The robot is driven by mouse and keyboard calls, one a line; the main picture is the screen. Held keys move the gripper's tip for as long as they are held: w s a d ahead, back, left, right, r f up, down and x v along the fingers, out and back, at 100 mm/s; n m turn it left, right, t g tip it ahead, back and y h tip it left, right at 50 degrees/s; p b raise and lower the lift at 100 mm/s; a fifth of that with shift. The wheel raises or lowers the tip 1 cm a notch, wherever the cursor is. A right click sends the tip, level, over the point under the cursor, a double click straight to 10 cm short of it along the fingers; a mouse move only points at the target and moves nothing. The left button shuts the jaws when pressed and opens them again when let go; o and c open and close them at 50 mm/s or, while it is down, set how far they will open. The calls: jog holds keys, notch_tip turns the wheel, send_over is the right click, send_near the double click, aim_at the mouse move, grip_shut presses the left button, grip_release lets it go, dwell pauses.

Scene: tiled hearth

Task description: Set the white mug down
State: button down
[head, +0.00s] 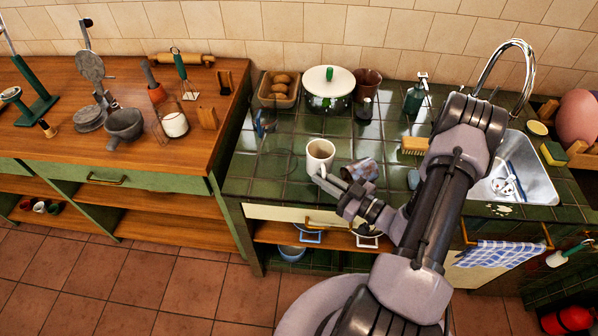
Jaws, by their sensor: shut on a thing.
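The white mug (320,153) is over the front part of the green tiled counter (250,187), in the middle of the head view. It looks upright, with its open top showing. My gripper (321,176) reaches in from the lower right and is shut on the white mug low on its near side. The fingers and the mug's own side cover its base. I cannot tell whether the base touches the tiles or hangs just above them.
Behind the mug stand a white-lidded pot (329,101), a basket of brown items (279,90) and a dark bottle (365,111). Faint clear glassware (276,160) is to the left.

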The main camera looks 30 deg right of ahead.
jog(key=x, duration=0.2)
jog(key=b+x, duration=0.1)
jog(key=x, duration=0.4)
jog(key=shift+w+f+b, duration=0.3)
jog(key=shift+w+f, duration=0.05)
jog(key=shift+f, duration=0.05)
jog(key=shift+w+a, duration=0.25)
jog(key=shift+w, duration=0.4)
jog(key=shift+f+b, duration=0.9)
jog(key=shift+f, duration=0.9)
jog(key=c, duration=1.5)
grip_release()
